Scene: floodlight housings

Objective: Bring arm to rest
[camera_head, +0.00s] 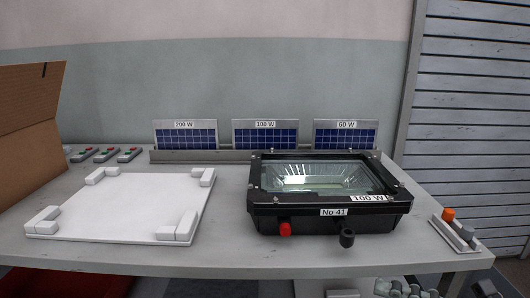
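Neither of my grippers shows clearly in the head view. A black floodlight housing (270,214) sits on the right half of the table, with a glass front facing up and a reflector inside. It bears the labels "No 41" and "100 W". A red plug (285,229) and a black round fitting (347,237) stick out of its front side. No gripper touches the housing.
A white board with corner blocks (125,208) lies left on the grey table (230,255). Solar panels (265,133) marked 200 W, 100 W and 60 W stand behind. A cardboard box (30,120) is far left; a small plug holder (455,235) far right. Grey parts at the bottom edge are cut off.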

